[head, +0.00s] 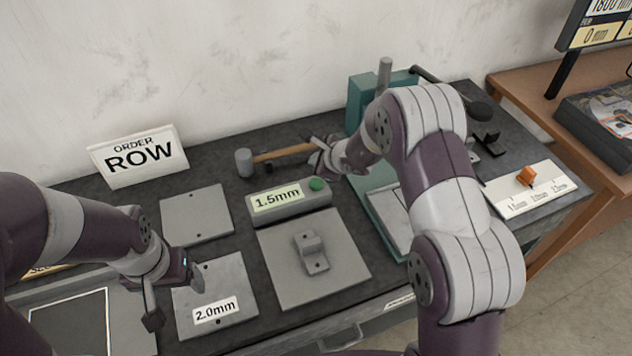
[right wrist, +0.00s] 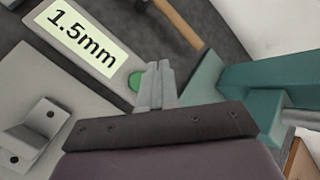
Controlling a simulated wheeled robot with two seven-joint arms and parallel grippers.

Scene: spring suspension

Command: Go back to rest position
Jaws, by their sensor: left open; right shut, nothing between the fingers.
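My left gripper (head: 168,294) is at the lower left of the head view. It is open and empty, low over the area between the grey tray and the plate marked 2.0mm (head: 215,308). My right gripper (head: 322,155) is at the middle of the head view, beyond the grey box with the 1.5mm display (head: 278,205) and close to the hammer's handle end. In the right wrist view its fingers (right wrist: 155,82) are shut with nothing between them, beside the green button (right wrist: 135,81). Whether they touch the box cannot be told.
A hammer (head: 275,154) lies behind the display box. A green press (head: 357,98) stands right of the right gripper, partly hidden by my right arm. A bracket on a grey plate (head: 340,258), an ORDER ROW sign (head: 136,157) and a scale board with an orange slider (head: 526,177) share the bench.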

